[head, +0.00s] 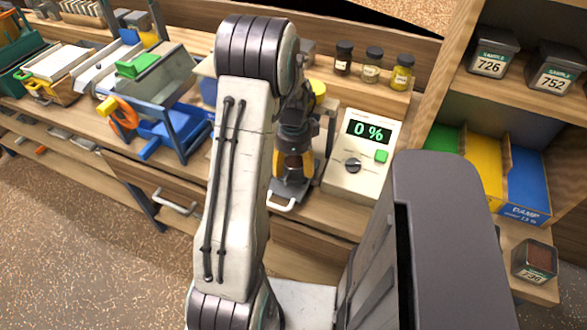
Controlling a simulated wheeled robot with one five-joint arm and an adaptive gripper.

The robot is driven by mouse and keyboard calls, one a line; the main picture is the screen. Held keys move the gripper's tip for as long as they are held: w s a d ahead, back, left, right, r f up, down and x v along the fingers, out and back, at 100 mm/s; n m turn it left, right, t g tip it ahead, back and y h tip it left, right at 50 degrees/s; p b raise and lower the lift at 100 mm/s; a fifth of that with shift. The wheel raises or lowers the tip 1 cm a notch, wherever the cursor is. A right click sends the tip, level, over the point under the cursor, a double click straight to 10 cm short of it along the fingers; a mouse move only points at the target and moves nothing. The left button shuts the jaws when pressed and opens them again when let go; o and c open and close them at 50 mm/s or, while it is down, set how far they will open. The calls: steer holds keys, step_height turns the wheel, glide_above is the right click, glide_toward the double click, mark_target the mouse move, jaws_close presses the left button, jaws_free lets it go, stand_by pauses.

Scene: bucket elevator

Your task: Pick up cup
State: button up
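My gripper (293,168) points down at the middle of the workbench, in front of the back ledge and left of the display box. Its dark fingers are partly hidden by my arm, and an orange-yellow patch shows between them. Whether it is open or shut on something is not clear. Just below the fingers is a dark grey tray-like piece (290,190) with a white loop handle (281,203). It could be the cup, but I cannot tell. A round yellow object (318,90) shows partly behind the gripper, and its kind is unclear.
The display box (362,155) reads 0 % and has a knob and a green button. Several jars (372,66) stand on the back ledge. A blue frame (180,120) with an orange wheel stands left. A shelf with sample tins (490,55) and coloured bins (525,185) is right.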

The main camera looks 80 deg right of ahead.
steer(key=c, duration=0.9)
steer(key=shift+o, duration=0.2)
steer(key=shift+r, duration=0.15)
